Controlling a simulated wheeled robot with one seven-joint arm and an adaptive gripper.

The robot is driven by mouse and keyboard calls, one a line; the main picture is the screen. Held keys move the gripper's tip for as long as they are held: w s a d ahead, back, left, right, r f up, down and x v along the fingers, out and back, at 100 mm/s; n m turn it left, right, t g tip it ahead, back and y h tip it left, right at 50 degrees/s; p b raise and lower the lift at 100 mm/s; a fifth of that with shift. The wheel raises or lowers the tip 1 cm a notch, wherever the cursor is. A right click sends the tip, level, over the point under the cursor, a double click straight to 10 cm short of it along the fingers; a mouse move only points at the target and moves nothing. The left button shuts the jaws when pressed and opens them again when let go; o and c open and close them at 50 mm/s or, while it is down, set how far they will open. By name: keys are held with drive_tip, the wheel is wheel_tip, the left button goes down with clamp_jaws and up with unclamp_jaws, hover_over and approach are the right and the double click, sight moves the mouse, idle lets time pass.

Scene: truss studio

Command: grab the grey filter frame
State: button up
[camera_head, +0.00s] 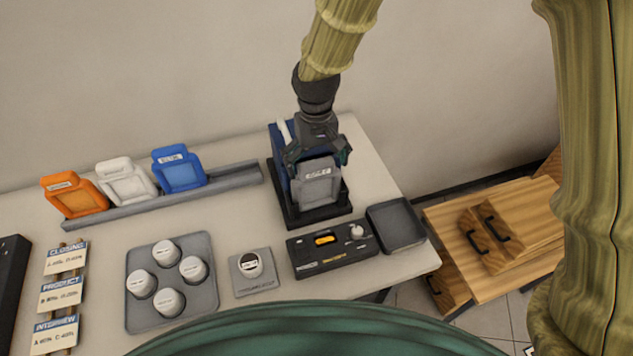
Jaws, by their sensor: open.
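The grey filter frame (317,183) stands upright with a white label on its top edge. It is at the front of a dark blue holder on a black base (320,216), right of the table's middle. My gripper (318,157) is open and points down at the frame's top, with its fingers to either side of the upper part. Whether the fingers touch the frame cannot be told. My gripper hides part of the holder behind the frame.
Orange (74,193), white (126,181) and blue (179,168) frames stand in a grey rail (230,178) to the left. A black control box (333,248) and an empty dark tray (396,225) are in front. A grey tray (172,310) holds several white cups.

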drive_tip(key=shift+f, duration=0.25)
drive_tip(key=c, duration=1.5)
drive_tip(key=shift+r, duration=0.1)
